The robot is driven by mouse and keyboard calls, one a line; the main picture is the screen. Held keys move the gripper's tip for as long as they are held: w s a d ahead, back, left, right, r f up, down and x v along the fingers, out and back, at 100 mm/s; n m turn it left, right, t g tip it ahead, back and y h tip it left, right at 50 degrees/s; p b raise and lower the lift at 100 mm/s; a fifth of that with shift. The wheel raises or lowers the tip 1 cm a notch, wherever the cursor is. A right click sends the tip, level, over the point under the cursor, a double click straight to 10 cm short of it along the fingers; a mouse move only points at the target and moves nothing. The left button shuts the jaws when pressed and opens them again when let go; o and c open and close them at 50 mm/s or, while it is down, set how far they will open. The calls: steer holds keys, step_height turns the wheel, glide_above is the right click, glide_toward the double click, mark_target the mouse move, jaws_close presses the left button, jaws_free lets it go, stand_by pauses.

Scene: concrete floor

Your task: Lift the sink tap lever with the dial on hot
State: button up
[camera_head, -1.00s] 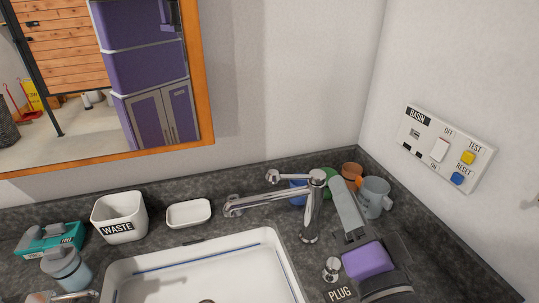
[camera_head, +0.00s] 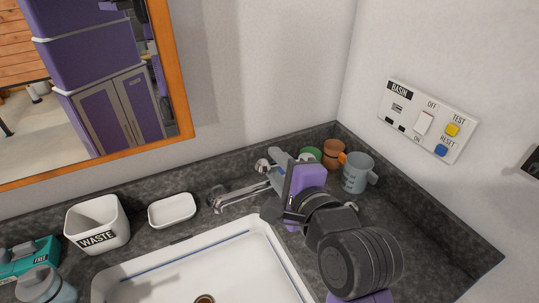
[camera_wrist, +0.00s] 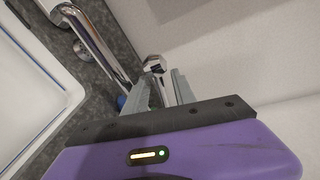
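The chrome tap's spout (camera_head: 243,196) reaches left toward the white sink basin (camera_head: 180,268), and the tap's body is mostly hidden behind my arm. The lever's round end (camera_head: 262,166) shows just left of my gripper (camera_head: 277,160). In the wrist view the lever (camera_wrist: 156,66) lies between the two grey fingertips of my gripper (camera_wrist: 164,84). The fingers stand apart, with the lever between them; I cannot tell whether either touches it. The spout (camera_wrist: 97,42) runs beside the left finger. No hot or cold dial marking is readable.
A white soap dish (camera_head: 172,210) and waste bin (camera_head: 98,222) stand left. A basin switch panel (camera_head: 427,121) is on the right wall.

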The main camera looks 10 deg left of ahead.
mark_target(275, 165)
steer(key=shift+x, duration=1.75)
jaws_close()
steer(key=shift+f, duration=0.1)
